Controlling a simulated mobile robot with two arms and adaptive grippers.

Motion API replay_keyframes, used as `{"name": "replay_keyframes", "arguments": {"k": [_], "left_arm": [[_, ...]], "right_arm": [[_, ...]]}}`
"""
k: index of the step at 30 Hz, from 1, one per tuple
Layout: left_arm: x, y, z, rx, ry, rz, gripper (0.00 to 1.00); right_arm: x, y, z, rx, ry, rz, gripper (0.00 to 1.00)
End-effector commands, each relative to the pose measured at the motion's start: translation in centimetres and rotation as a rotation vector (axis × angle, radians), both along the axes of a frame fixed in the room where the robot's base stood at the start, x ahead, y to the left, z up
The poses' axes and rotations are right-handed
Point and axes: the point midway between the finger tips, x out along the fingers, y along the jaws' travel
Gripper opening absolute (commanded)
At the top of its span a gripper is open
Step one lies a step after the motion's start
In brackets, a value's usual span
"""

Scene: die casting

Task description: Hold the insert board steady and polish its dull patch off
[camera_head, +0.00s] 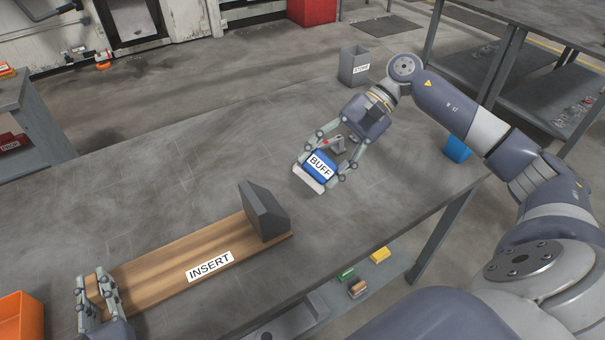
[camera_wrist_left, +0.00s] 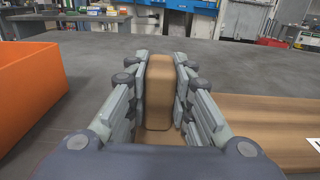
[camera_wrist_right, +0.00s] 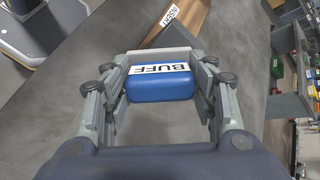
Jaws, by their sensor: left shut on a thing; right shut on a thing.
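The insert board (camera_head: 160,268) is a long brown wooden board with a white INSERT label, lying on the grey table. Its right end meets a dark grey angled block (camera_head: 263,212). My left gripper (camera_head: 97,292) is shut on the brown upright grip (camera_wrist_left: 158,95) at the board's left end. My right gripper (camera_head: 322,165) is shut on the blue buff (camera_head: 319,167), which has a BUFF label and a white pad edge; it also shows in the right wrist view (camera_wrist_right: 160,86). The buff is above the table, right of the board and apart from it. I cannot make out a dull patch.
An orange bin (camera_head: 20,320) stands left of my left gripper. A grey labelled bin (camera_head: 354,66) stands at the table's far edge, and a blue container (camera_head: 457,149) at the right edge. A lower shelf (camera_head: 392,272) holds small coloured blocks. The table behind the board is clear.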

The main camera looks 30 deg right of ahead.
Motion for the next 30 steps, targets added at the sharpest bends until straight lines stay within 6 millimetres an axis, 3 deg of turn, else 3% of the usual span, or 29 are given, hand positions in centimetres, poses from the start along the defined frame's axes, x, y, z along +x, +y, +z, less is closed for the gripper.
{"name": "replay_keyframes", "arguments": {"k": [1,4,17,23,30], "left_arm": [[-0.1,-0.1,-0.5,-0.009,0.009,-0.003,0.23],[-0.1,-0.1,-0.5,-0.007,0.009,-0.002,0.44],[-0.5,0.0,-0.5,0.005,0.008,0.0,0.44],[-2.5,0.0,-0.5,0.004,0.01,0.0,0.44],[-7.6,-0.2,-0.6,0.004,0.013,-0.007,0.44]], "right_arm": [[0.0,0.0,0.0,0.001,0.0,-0.001,0.34],[0.0,0.0,0.0,0.0,0.0,0.0,0.34],[0.0,0.0,0.0,0.0,0.0,0.0,0.34],[0.0,0.0,0.0,0.0,0.0,0.0,0.34],[0.0,0.0,0.0,0.0,0.0,0.0,0.34]]}}
